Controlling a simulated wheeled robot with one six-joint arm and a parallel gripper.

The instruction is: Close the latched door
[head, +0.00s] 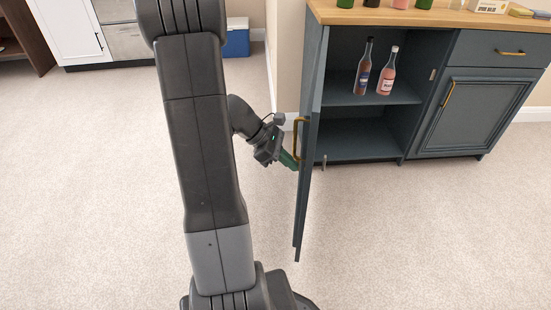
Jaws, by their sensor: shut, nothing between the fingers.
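The dark blue-grey cabinet door (309,150) stands wide open and shows nearly edge-on, swung out toward me at the left of the cabinet. Its brass bar handle (296,140) is on the outer face, the left side of the door here. A small metal piece (323,161) shows at the door's inner side; I cannot tell if it is the latch. My gripper (290,161), with green fingers, is shut and empty. It is at the outer face, just beside the lower part of the handle; I cannot tell whether it touches.
The open cabinet compartment (354,132) has a shelf with two bottles (364,68) (387,72). More items stand on the wooden countertop (430,17). A closed door (468,112) and drawer are to the right. Carpet in front of the cabinet is clear. A blue cooler (236,38) stands behind my arm.

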